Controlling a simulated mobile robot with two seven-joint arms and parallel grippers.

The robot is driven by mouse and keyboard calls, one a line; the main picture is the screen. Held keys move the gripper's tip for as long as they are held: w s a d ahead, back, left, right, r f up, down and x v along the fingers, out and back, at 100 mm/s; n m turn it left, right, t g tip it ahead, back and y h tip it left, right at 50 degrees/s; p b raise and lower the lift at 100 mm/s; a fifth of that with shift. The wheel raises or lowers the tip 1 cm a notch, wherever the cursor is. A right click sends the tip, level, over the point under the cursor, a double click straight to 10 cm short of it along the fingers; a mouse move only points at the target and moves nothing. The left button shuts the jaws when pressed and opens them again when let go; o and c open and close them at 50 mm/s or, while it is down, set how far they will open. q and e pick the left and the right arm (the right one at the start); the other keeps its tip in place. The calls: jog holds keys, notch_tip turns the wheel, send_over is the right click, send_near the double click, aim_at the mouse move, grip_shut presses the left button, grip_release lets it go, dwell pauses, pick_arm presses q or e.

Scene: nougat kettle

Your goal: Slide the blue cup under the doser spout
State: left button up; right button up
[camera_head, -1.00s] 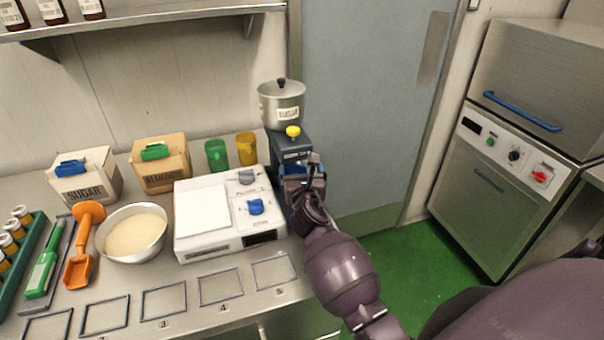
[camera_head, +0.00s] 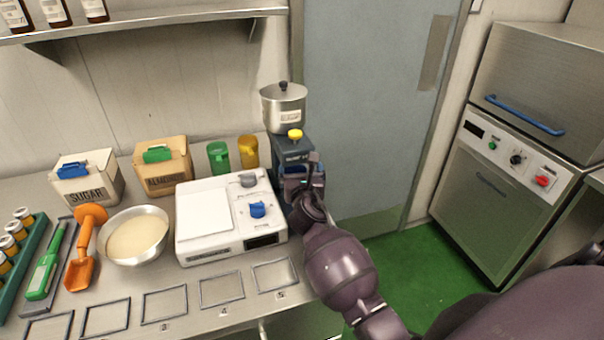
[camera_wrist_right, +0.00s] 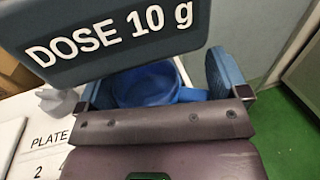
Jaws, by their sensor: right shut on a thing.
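The blue cup (camera_wrist_right: 148,86) shows in the right wrist view between the fingers of my right gripper (camera_wrist_right: 165,88), under the overhanging "DOSE 10 g" front of the doser (camera_wrist_right: 115,35). In the head view my right gripper (camera_head: 303,180) is at the doser (camera_head: 290,148), below its yellow knob, and mostly hides the cup. The gripper is shut on the cup. The spout is hidden, so I cannot tell how the cup lines up with it. My left gripper is not in view.
A white scale (camera_head: 222,244) stands just left of the doser. A green cup (camera_head: 218,157) and a yellow cup (camera_head: 248,152) stand behind it. A metal pot (camera_head: 284,112) tops the doser. The bench ends just right of the doser, by a grey door (camera_head: 375,110).

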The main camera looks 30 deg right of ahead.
jog(key=shift+w+d, duration=0.15)
jog(key=shift+w, duration=0.55)
jog(key=o, duration=0.6)
jog(key=shift+c, duration=0.2)
jog(key=shift+s, duration=0.1)
jog(key=v, duration=1)
jog(key=shift+s+a, duration=0.25)
